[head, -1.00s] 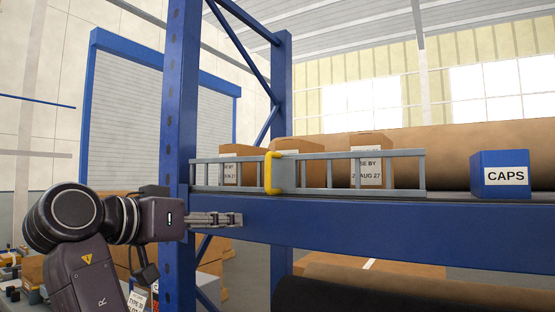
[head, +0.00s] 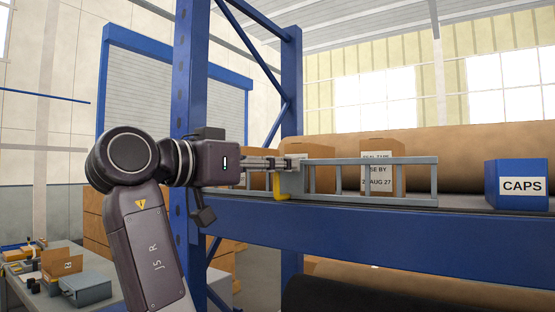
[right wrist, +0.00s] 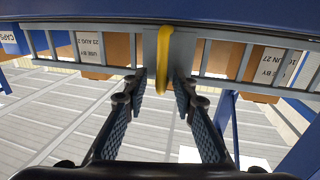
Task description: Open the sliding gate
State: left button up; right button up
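The sliding gate (head: 292,183) is a grey ladder-like rail with a flat plate, standing along the front of the blue rack's shelf. Its yellow handle (head: 279,189) is on the plate; in the head view my right gripper covers its upper part. My right gripper (head: 284,163) reaches in from the left at handle height. In the right wrist view its two fingers (right wrist: 160,84) are apart, with the yellow handle (right wrist: 168,45) just ahead of the gap between the tips. I cannot tell whether they touch it. My left gripper is not in view.
Cardboard boxes (head: 381,151) stand behind the gate. A blue CAPS bin (head: 516,184) is on the shelf to the right. The blue rack upright (head: 191,60) is close to my right arm, and the shelf beam (head: 400,231) runs below the gate.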

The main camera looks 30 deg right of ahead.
jog(key=shift+a, duration=0.1)
jog(key=shift+c, duration=1.3)
grip_shut()
